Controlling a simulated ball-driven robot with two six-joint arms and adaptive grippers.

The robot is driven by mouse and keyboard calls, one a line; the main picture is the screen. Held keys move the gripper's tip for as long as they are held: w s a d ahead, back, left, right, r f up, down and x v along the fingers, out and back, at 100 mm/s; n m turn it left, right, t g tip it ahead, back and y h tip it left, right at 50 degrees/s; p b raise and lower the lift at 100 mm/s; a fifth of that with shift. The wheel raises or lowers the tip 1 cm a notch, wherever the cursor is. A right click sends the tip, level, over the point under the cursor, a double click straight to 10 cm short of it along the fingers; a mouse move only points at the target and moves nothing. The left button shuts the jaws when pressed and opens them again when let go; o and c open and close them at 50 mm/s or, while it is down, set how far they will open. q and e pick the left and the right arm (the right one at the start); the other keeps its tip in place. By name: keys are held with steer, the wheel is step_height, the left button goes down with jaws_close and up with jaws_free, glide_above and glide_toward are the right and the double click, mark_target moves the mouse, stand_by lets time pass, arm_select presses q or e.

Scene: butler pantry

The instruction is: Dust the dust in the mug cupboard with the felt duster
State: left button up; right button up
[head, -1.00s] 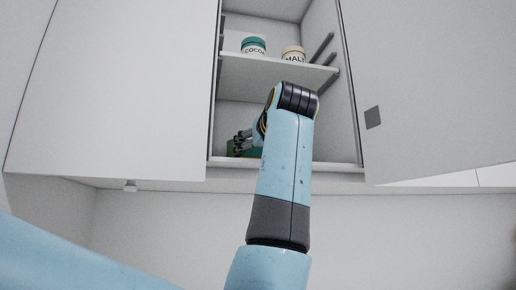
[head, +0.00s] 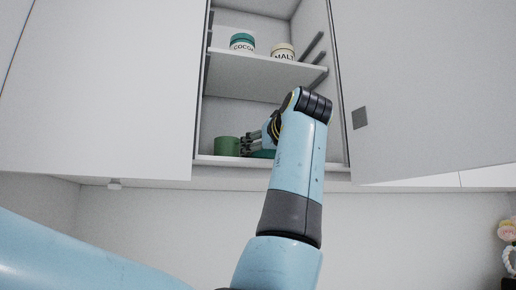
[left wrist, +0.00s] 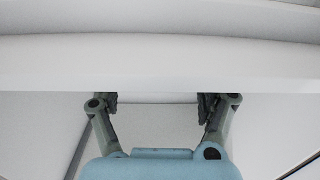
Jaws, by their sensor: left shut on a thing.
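The open mug cupboard (head: 202,130) has a lower compartment under a white shelf (head: 260,73). My left gripper (head: 249,144) reaches into this lower compartment from the right, just beside a green mug (head: 227,146). It is shut on what appears to be the felt duster, a dark teal piece (head: 263,154) low by the gripper, mostly hidden by my arm. In the left wrist view a white shelf edge (left wrist: 160,63) covers the tips of my left gripper (left wrist: 159,98), and the duster does not show. I cannot make out the dust. My right gripper is not in view.
A cocoa jar (head: 242,42) and a malt jar (head: 283,51) stand on the upper shelf, above my wrist. The cupboard doors stand open at left (head: 100,90) and right (head: 430,90). Pink flowers (head: 508,230) show at the right edge.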

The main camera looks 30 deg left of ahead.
arm_select(q)
steer(key=shift+w+d+f+p, duration=0.1)
steer(key=shift+w+d+p, duration=0.2)
steer(key=shift+w+d, duration=0.85)
steer(key=shift+w+d+p, duration=0.7)
steer(key=shift+w+d, duration=0.65)
steer(key=shift+w, duration=0.1)
